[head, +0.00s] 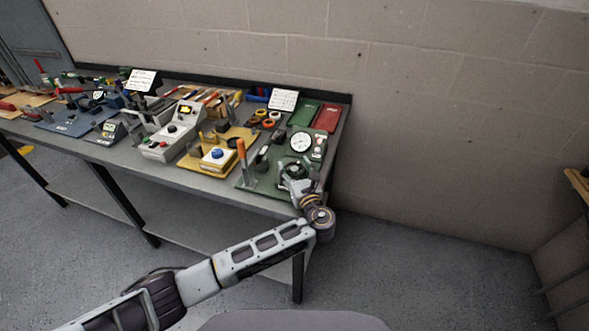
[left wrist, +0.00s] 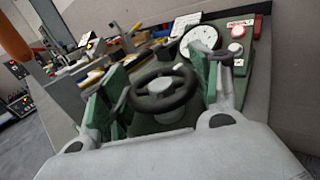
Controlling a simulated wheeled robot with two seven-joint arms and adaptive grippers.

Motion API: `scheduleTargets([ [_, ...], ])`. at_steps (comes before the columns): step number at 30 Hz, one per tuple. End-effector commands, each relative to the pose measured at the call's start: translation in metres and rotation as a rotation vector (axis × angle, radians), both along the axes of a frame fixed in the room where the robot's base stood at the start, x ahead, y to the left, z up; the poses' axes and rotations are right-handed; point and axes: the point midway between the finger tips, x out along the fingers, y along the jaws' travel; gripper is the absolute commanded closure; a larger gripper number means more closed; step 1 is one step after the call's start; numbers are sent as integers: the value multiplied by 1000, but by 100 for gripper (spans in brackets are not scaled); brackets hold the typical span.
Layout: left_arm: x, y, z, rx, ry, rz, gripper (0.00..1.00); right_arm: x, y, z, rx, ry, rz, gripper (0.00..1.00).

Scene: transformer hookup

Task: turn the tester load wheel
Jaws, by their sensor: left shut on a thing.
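The load wheel (left wrist: 183,97) is a dark ring with spokes and a grey hub. In the left wrist view it lies between the two green-padded fingers of my left gripper (left wrist: 160,78), which is shut on it. In the head view my left gripper (head: 294,180) reaches the green tester board (head: 256,185) at the table's right end and partly covers the wheel (head: 292,168). A round white dial (head: 302,142) stands just behind the wheel; it also shows in the left wrist view (left wrist: 203,39). My right gripper is not in view.
A lever with an orange handle (head: 241,150) rises left of the wheel. A red button (left wrist: 236,47) sits right of the dial. A yellow board (head: 205,164) with a blue button and other equipment fill the table leftward. A brick wall (head: 450,110) stands behind.

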Motion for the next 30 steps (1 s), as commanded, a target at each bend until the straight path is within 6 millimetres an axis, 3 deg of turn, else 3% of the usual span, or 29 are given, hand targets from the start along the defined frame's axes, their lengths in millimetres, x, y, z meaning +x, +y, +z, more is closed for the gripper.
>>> scheduleTargets([
  [9, 1, -1, 1, -2, 1, 39, 61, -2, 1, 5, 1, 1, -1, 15],
  [20, 1, -1, 1, -2, 0, 145, 61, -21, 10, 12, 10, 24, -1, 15],
  [30, 0, 0, 1, 0, -2, 161, 61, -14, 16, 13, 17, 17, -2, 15],
])
